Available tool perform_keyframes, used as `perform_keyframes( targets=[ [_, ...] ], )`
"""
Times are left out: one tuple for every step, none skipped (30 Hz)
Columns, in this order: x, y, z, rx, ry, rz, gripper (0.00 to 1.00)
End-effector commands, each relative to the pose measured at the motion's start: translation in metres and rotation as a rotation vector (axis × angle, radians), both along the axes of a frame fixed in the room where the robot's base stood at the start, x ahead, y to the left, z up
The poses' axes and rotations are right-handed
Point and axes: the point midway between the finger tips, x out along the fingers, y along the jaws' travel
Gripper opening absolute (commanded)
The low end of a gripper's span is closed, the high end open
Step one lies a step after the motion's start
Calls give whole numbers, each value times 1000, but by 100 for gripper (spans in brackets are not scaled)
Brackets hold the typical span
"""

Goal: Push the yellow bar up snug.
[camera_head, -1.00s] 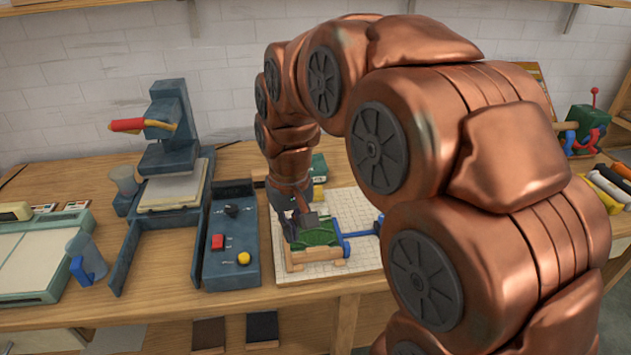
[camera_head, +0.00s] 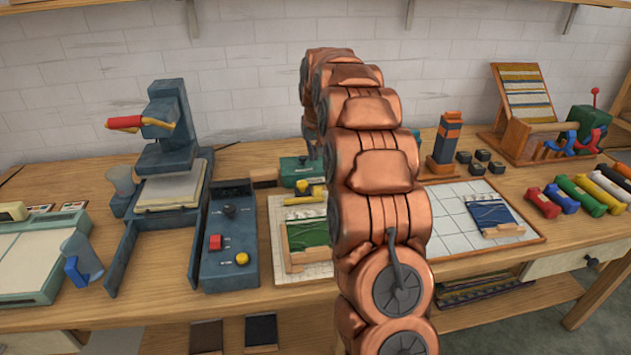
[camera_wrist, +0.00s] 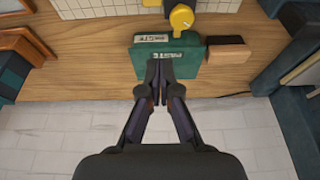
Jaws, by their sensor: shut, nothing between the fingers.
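A yellow bar (camera_head: 305,199) lies on the gridded board (camera_head: 284,268), between a green block (camera_head: 301,170) and a green piece in a wooden frame (camera_head: 307,232). A yellow knob shows just above the bar; the wrist view has a round yellow part (camera_wrist: 181,18) beside the green block. I cannot tell whether the bar touches the frame. My gripper (camera_wrist: 161,62) is shut and empty, its tips in front of the labelled green block (camera_wrist: 185,62) in the wrist view. In the head view my arm hides most of the gripper and the board's right side.
A dark press (camera_head: 165,150) and a control box (camera_head: 230,245) stand left. A second gridded board (camera_head: 450,235) with a blue piece lies right of my arm. Coloured skeins (camera_head: 574,195) lie far right.

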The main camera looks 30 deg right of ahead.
Motion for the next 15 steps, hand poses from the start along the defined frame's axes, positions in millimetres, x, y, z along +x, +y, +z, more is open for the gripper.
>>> perform_keyframes(
  targets=[
    [3, -5, -1, -2, -4, -4, 0],
    [4, -6, -1, -4, -7, -7, 0],
    [5, -8, -2, -5, -9, -8, 0],
    [6, -9, -3, -5, -10, -9, 0],
    [6, -9, -5, -5, -9, -9, 0],
    [7, -10, -7, -5, -8, -9, 0],
    [8, -10, -10, -4, -7, -9, 0],
    [8, -10, -14, -4, -6, -9, 0],
    [10, -11, -19, -3, -4, -9, 0],
    [11, -11, -23, -3, -4, -9, 0],
    [12, -12, -28, -3, -4, -9, 0],
    [15, -13, -35, -3, -4, -9, 0],
    [16, -13, -40, -3, -3, -9, 0],
    [17, -14, -45, -2, -1, -9, 0],
    [19, -15, -52, -2, -1, -9, 0]
  ],
)
